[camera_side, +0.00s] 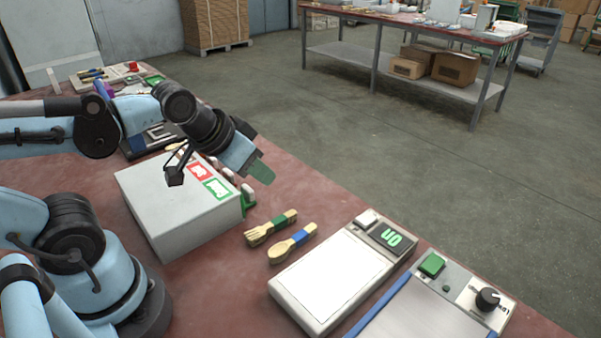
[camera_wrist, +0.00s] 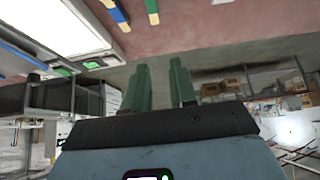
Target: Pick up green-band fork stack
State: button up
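The fork stack (camera_side: 270,228) with a green band lies on the red table, its tines toward the lower left. A wooden spoon stack (camera_side: 292,243) with a blue band lies right beside it. In the wrist view, the green-band end (camera_wrist: 152,12) and the blue-band end (camera_wrist: 117,14) show at the top edge, partly cut off. My gripper (camera_side: 262,172) is in the air above and behind the fork stack, apart from it. Its two green fingers (camera_wrist: 160,82) stand apart with nothing between them.
A grey box (camera_side: 178,218) with red and green labels stands left of the forks, with small upright pieces along its far side. A white scale (camera_side: 335,285) and a panel with a green button (camera_side: 432,265) and knob stand to the right. Bare table lies in front of the forks.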

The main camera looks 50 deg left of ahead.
jog(key=o, duration=0.3)
jog(key=g, duration=0.7)
send_over(272, 223)
jog(key=shift+w+d+f, duration=0.1)
jog(key=shift+d+f, duration=0.05)
jog(key=shift+f, duration=1.95)
jog(key=shift+d+f, duration=0.15)
jog(key=shift+f, duration=1.95)
jog(key=shift+a+f, duration=0.2)
jog(key=shift+f, duration=0.75)
jog(key=shift+a+f, duration=0.15)
jog(key=shift+f, duration=1.5)
